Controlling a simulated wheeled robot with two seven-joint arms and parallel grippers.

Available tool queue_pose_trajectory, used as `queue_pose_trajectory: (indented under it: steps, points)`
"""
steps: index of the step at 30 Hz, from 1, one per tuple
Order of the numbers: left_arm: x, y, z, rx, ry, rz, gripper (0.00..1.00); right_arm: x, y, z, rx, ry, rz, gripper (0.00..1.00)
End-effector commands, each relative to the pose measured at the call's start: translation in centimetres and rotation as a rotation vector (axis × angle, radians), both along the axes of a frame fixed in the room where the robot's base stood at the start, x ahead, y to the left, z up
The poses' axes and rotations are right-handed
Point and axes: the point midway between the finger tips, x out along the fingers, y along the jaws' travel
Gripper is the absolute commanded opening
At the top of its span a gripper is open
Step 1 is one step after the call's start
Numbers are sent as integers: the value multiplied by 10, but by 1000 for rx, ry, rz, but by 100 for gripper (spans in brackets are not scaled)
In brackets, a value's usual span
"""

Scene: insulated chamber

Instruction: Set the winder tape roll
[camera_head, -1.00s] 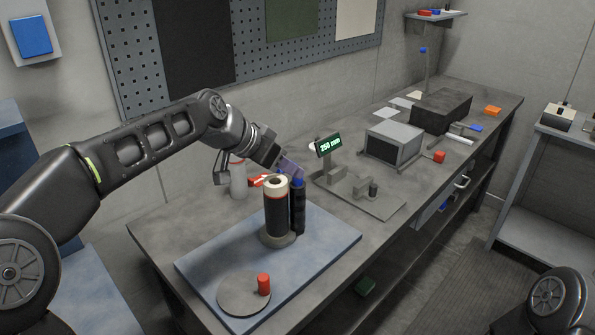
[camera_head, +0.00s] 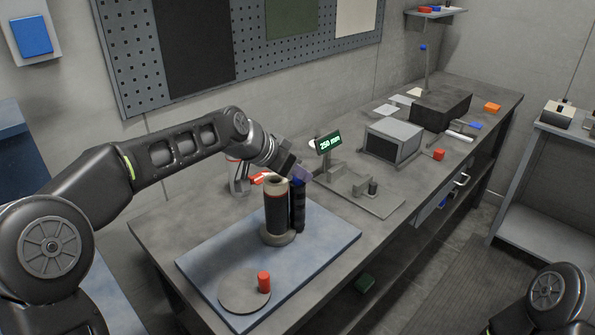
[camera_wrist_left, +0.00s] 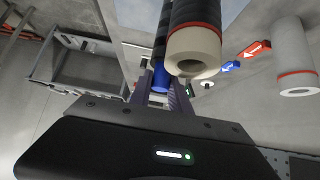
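A black roll with a cream core (camera_head: 277,208) stands upright on a round base on the blue-grey mat (camera_head: 210,262). It also shows in the left wrist view (camera_wrist_left: 194,48). A thin dark cylinder with a blue cap (camera_head: 298,207) stands right beside it; its blue end (camera_wrist_left: 160,80) shows in the left wrist view. My left gripper (camera_head: 300,174) is at the top of this cylinder. Its fingers (camera_wrist_left: 162,96) are apart, with the blue end between them in the picture; contact cannot be told. My right gripper is out of view.
A round grey disc (camera_head: 238,295) with a red cylinder (camera_head: 264,282) lies at the mat's front. A gauge with a "250 mm" display (camera_head: 329,143) and a grey box (camera_head: 394,142) stand farther right.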

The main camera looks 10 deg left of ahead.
Motion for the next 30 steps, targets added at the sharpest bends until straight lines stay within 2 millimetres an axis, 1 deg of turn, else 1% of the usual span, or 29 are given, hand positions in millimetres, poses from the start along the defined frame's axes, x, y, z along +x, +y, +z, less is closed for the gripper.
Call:
queue_pose_trajectory:
  steps: [1,7,30]
  points:
    - [0,0,0,0,0,0,16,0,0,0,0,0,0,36]
    - [0,0,0,0,0,0,0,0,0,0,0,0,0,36]
    - [0,0,0,0,0,0,0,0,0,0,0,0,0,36]
